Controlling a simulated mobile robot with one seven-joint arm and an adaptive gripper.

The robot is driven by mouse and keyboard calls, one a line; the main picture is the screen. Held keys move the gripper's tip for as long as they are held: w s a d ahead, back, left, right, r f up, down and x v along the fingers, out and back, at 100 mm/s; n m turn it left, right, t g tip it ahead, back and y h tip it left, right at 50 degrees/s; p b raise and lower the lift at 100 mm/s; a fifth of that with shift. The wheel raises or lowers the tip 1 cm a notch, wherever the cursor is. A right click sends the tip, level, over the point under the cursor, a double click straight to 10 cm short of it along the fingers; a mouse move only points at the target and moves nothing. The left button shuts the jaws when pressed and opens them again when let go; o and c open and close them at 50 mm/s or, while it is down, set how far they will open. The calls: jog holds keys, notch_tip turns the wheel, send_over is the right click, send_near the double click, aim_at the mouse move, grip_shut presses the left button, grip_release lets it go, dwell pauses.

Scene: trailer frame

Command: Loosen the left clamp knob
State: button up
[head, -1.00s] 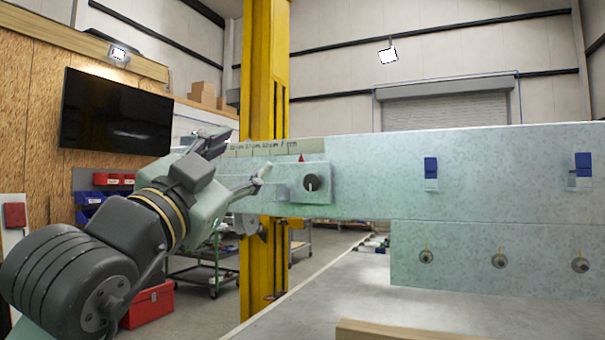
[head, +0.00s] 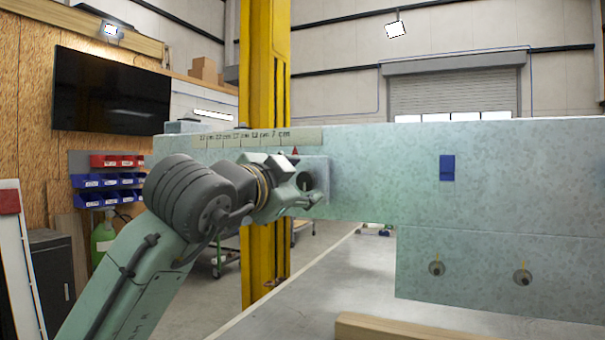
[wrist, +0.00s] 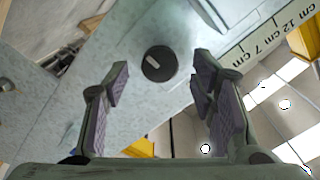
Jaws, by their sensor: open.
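The clamp knob (wrist: 159,64) is a round black disc with a pale pointer line, on a plate of the pale green-grey beam. In the wrist view it lies between and a little beyond the tips of my open gripper (wrist: 160,80), with a clear gap at each finger. In the head view my gripper (head: 312,188) is in front of the knob's plate (head: 321,168) and largely hides the knob. The fingers are spread, empty and not visibly touching the knob.
A scale strip (head: 240,138) and a red pointer (head: 295,151) sit above the plate. The beam (head: 380,165) extends right, with a blue block (head: 447,168) on it. A yellow post (head: 264,80) stands behind. A wooden board (head: 420,332) lies in front.

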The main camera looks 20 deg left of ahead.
jog(key=shift+w+d, duration=0.15)
jog(key=shift+w, duration=0.75)
jog(key=shift+c, duration=0.2)
jog(key=c, duration=1.1)
